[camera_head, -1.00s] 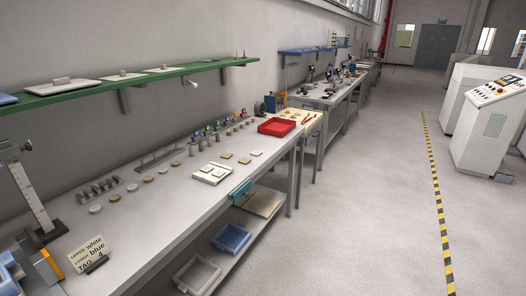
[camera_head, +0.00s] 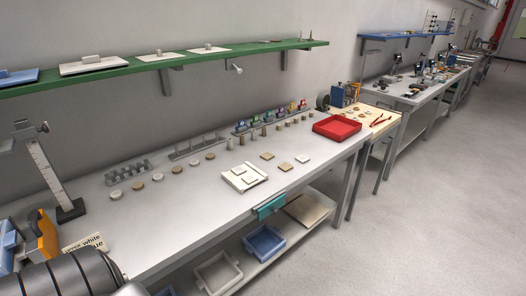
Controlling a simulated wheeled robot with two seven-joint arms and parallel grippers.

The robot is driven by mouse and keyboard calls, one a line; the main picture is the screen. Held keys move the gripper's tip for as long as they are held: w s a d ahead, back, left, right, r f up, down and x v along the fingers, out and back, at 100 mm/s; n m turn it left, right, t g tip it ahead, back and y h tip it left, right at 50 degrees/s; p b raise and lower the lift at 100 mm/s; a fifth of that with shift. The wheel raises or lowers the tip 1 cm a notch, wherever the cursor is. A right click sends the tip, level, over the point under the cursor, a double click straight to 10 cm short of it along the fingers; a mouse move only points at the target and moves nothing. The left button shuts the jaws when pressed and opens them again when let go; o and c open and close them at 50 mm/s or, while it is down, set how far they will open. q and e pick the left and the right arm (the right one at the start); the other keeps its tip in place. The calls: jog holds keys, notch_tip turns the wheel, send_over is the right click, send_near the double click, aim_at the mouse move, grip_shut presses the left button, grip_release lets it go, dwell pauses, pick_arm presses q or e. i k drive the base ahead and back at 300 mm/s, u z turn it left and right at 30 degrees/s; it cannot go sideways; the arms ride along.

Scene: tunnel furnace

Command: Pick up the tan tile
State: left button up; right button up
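Two small flat tan tiles lie on the grey workbench (camera_head: 205,215) in the head view, right of the white tray. One tan tile (camera_head: 267,155) is farther back and the other tan tile (camera_head: 286,166) is nearer the front edge. I cannot tell which one is meant. A white tile (camera_head: 302,158) lies just right of them. The white tray (camera_head: 238,185) holds pale flat tiles. A dark ribbed part, probably of my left arm, shows at the bottom left. Neither of my grippers is in view.
A red tray (camera_head: 337,127) stands at the bench's right end. Rows of round discs and pegs stand behind the tiles. A green shelf (camera_head: 190,58) hangs above. A teal block (camera_head: 270,207) sits at the front edge. Blue bin (camera_head: 264,243) is below.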

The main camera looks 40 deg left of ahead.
aim_at(267, 156)
jog(key=u, duration=0.6)
jog(key=i, duration=0.8)
jog(key=u, duration=0.9)
